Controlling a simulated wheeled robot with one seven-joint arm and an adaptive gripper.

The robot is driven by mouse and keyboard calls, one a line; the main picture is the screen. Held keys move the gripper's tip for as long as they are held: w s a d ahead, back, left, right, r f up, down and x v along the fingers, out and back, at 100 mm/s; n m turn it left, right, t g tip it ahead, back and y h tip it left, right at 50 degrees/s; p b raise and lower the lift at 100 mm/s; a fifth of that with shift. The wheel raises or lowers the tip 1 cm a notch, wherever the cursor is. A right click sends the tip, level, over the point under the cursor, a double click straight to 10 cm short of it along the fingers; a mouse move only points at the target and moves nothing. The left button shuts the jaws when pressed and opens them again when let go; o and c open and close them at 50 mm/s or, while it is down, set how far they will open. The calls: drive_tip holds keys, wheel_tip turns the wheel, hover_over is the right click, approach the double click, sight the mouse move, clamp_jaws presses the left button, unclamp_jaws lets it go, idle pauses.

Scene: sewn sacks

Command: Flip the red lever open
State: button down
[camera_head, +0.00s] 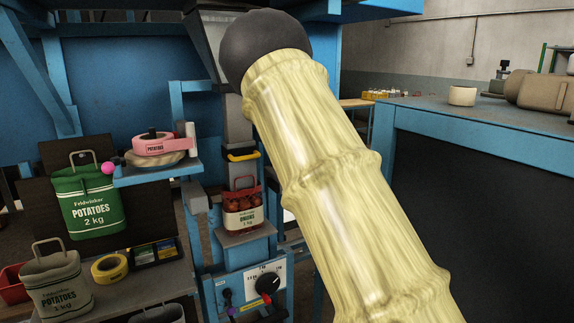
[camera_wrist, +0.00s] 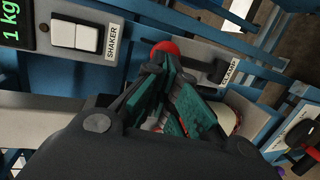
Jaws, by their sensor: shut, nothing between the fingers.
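In the wrist view, a round red knob (camera_wrist: 165,48), apparently the end of the red lever, shows just beyond my fingertips. A label that seems to read CLAMP (camera_wrist: 229,73) is on the grey bar right of the knob. My gripper does not show in the head view.
A white switch (camera_wrist: 75,34) labelled SHAKER is left of the knob. An onion sack (camera_head: 242,212) stands on a small shelf above a dial panel (camera_head: 257,289). A green potato sack (camera_head: 88,203) is at left. My own arm covers the head view's middle.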

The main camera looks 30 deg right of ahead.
drive_tip(key=shift+w, duration=0.15)
idle(0.4)
drive_tip(key=shift+r, duration=0.1)
drive_tip(key=r+b+v, duration=0.1)
drive_tip(key=b+v, duration=0.1)
drive_tip(key=v, duration=1.2)
